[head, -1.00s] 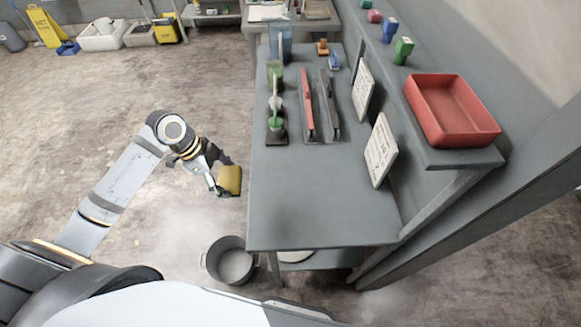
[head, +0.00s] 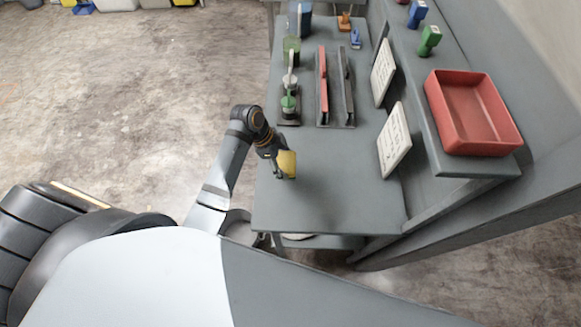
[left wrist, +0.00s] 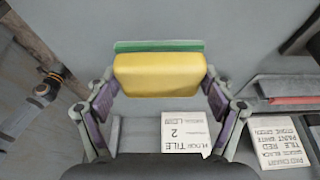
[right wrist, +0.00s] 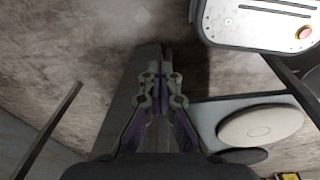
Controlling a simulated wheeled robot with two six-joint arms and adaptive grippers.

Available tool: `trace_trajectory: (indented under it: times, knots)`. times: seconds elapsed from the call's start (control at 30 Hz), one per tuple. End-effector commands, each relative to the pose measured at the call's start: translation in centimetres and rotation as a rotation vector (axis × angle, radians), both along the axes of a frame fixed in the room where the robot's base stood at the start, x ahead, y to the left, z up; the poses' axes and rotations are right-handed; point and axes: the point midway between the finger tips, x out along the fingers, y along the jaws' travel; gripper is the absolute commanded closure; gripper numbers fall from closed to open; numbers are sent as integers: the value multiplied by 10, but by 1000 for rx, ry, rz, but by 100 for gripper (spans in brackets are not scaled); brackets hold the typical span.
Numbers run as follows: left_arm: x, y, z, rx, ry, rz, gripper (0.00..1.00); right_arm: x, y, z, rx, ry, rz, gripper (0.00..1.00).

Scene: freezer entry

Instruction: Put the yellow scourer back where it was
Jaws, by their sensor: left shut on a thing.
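The yellow scourer (head: 288,163) is in the jaws of my left gripper (head: 281,166), over the near left part of the grey table (head: 325,205). In the left wrist view the scourer (left wrist: 160,76) is a yellow block with a thin green layer along its far side. The fingers of my left gripper (left wrist: 161,88) press on its two ends. I cannot tell whether it touches the tabletop. My right gripper (right wrist: 162,88) shows only in the right wrist view, its fingers together with nothing between them.
A caddy with green-topped items (head: 289,103) and a long tray with a red bar (head: 323,85) stand farther back on the table. Two white written cards (head: 394,140) lean at the right. A red bin (head: 473,113) sits on the raised shelf. The near tabletop is bare.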

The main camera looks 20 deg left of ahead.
Motion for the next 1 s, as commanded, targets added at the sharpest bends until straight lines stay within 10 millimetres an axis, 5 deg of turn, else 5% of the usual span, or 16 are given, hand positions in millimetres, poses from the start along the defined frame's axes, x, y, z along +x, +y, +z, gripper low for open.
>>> trace_trajectory:
  times: [0.33, 0.57, 0.87, 0.9, 1.0]
  knots:
    - [5, -19, -23, -2, -1, 1, 52, -26, 2, 3, 3, 41, -3, 100]
    - [6, -20, -53, 1, -1, 0, 52, -25, 4, 15, 5, 40, -3, 100]
    - [6, -20, -57, 1, -3, 0, 52, -19, 4, 13, 4, 30, -3, 100]
    - [6, -20, -57, 2, -2, 1, 15, -19, 3, 13, 4, 30, -3, 100]
    - [6, -20, -57, 2, -2, 1, 2, -19, 2, 14, 3, 29, -2, 100]
